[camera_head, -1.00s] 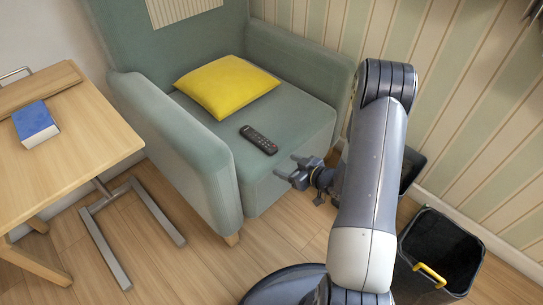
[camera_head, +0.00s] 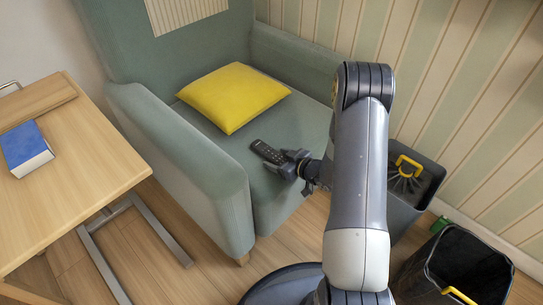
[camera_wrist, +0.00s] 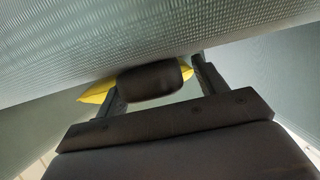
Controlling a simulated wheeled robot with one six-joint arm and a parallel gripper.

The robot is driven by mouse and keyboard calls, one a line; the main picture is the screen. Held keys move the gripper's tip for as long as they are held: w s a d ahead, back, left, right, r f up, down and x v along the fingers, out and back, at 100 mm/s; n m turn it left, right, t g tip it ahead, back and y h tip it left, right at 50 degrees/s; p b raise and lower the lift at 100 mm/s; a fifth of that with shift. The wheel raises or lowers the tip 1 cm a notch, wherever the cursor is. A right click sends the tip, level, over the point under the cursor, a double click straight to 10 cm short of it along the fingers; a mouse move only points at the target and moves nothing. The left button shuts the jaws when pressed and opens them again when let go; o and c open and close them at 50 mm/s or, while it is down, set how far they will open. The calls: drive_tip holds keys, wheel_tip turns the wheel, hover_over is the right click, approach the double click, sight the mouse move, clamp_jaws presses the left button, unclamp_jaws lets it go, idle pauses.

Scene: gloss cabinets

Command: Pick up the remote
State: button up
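The dark remote (camera_head: 267,152) lies on the green armchair's seat, in front of the yellow cushion. My gripper (camera_head: 290,158) is low over the front of the seat, at the remote's near end, with its fingers on either side of that end. In the wrist view the remote's dark end (camera_wrist: 152,83) sits between the two fingers of my gripper (camera_wrist: 157,78). A narrow gap shows beside the right finger, so the gripper looks open around the remote. The left finger is very near the remote; I cannot tell whether it touches.
The yellow cushion (camera_head: 232,97) lies behind the remote. The armchair's arm (camera_head: 180,160) rises on the left. A wooden table (camera_head: 85,165) with a blue book (camera_head: 25,150) stands at the far left. Two dark bins (camera_head: 425,200) (camera_head: 455,265) stand on the right.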

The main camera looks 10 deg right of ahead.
drive_tip(key=c, duration=1.1)
drive_tip(key=shift+r, duration=0.15)
